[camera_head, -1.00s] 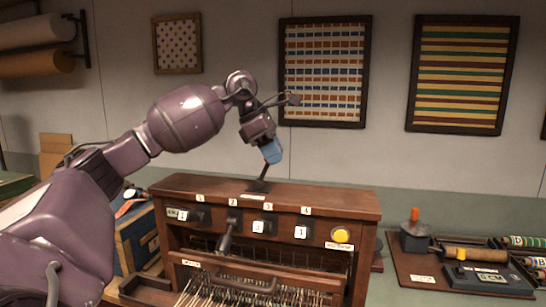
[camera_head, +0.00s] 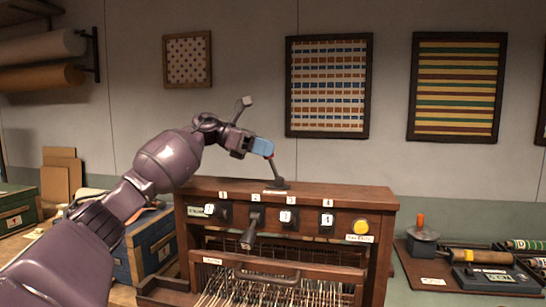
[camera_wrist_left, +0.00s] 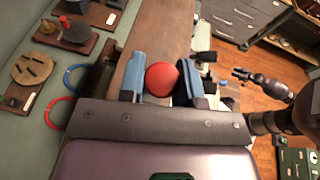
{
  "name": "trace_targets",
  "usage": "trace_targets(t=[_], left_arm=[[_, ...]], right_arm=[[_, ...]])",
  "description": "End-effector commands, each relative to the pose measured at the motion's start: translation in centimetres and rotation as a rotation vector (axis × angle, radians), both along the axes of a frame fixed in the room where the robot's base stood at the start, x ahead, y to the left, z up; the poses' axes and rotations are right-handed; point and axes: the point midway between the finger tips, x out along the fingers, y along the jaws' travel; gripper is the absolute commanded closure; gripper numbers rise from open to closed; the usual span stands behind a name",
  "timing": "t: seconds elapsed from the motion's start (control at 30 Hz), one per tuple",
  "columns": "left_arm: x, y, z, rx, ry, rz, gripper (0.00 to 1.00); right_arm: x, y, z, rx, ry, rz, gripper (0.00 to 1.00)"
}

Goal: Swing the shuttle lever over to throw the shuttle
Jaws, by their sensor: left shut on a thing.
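The shuttle lever (camera_head: 273,172) stands on top of the wooden loom cabinet (camera_head: 320,193), and its shaft leans left from its base. My left gripper (camera_head: 265,148) is above the cabinet top with its blue fingers shut on the lever's knob. In the left wrist view the red knob (camera_wrist_left: 162,79) sits between the two blue fingers. In the head view the fingers mostly hide the knob. What seems to be my right gripper (camera_wrist_left: 240,74) shows small in the left wrist view, away from the lever; its jaw state is unclear.
The cabinet front has several numbered levers, one hanging lower (camera_head: 251,228), and a yellow button (camera_head: 360,227). Strung threads (camera_head: 260,290) lie below. A tool board (camera_head: 425,267) is at right and a blue box (camera_head: 150,245) at left. Space above the cabinet is clear.

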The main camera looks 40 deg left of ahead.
Motion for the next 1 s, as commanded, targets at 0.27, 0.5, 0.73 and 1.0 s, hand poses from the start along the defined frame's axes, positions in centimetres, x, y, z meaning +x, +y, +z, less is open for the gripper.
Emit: trace_targets(t=[0.27,0.5,0.73,1.0], left_arm=[[-0.46,1.02,-0.66,-0.11,-0.058,0.003,1.0],[-0.67,1.27,-0.56,-0.144,-0.08,0.003,1.0],[-0.7,1.28,-0.51,-0.149,-0.082,0.003,1.0],[-0.69,1.27,-0.56,-0.147,-0.081,0.002,0.52]], right_arm=[[0.61,0.22,-0.46,0.001,-0.008,0.005,0.57],[0.58,0.22,-0.67,0.001,-0.004,0.006,0.57],[0.46,0.1,-0.71,-0.003,-0.002,0.008,0.57],[0.4,0.02,-0.72,-0.006,-0.002,0.009,0.57]])
